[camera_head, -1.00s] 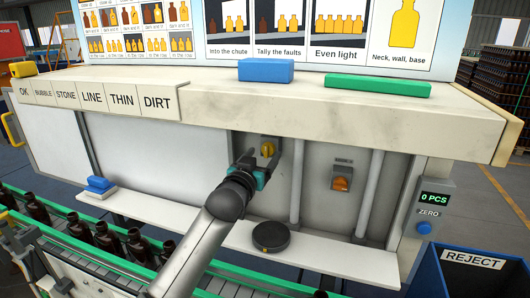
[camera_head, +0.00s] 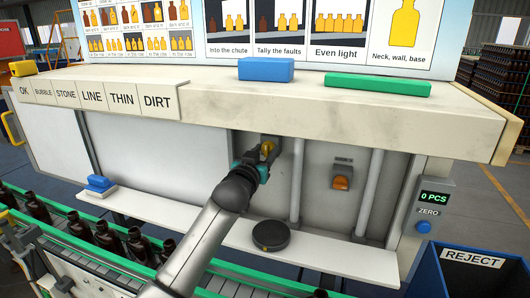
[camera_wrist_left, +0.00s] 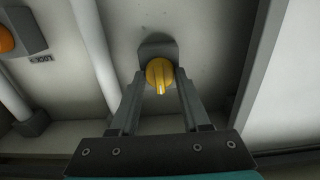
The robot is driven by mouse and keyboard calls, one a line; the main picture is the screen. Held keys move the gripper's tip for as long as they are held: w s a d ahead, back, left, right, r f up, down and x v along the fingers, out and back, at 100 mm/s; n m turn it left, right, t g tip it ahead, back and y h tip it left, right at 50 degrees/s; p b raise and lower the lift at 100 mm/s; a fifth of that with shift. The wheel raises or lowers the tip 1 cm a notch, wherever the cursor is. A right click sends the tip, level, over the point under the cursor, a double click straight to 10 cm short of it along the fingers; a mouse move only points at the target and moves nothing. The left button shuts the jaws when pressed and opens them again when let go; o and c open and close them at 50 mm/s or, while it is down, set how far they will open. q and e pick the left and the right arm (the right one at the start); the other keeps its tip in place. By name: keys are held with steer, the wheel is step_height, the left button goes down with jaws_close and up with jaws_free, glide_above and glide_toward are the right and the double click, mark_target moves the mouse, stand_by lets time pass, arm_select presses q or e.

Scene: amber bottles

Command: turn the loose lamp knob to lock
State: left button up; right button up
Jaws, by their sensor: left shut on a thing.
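A round yellow knob (camera_head: 267,147) sits on a grey plate on the recessed panel under the shelf. My left gripper (camera_head: 268,153) reaches up to it from below and is shut on it. In the left wrist view the yellow knob (camera_wrist_left: 159,72) lies between the two finger ends of my left gripper (camera_wrist_left: 159,84), with a pale line on its face. An orange knob (camera_head: 341,183) on a grey plate is farther right on the panel. It also shows in the left wrist view (camera_wrist_left: 5,39), beside an upside-down label that appears to read LOCK. My right gripper is out of view.
A white ledge (camera_head: 330,257) below holds a dark round disc (camera_head: 270,236) and a blue block (camera_head: 99,184). Amber bottles (camera_head: 108,238) line a green-edged conveyor. A counter (camera_head: 434,198) reads 0 PCS.

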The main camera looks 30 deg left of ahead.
arm_select(q)
jaws_close()
steer(key=shift+m, duration=0.3)
steer(key=shift+m+p, duration=0.95)
steer(key=shift+m, duration=0.25)
steer(key=m+p, duration=0.1)
steer(key=m, duration=0.2)
steer(key=shift+m, duration=0.3)
steer(key=m+p, duration=0.2)
steer(key=m, duration=0.3)
steer(key=shift+d, duration=0.1)
steer(key=m+p, duration=0.1)
steer(key=m, duration=0.5)
steer(key=shift+f, duration=0.1)
steer(key=shift+m, duration=0.4)
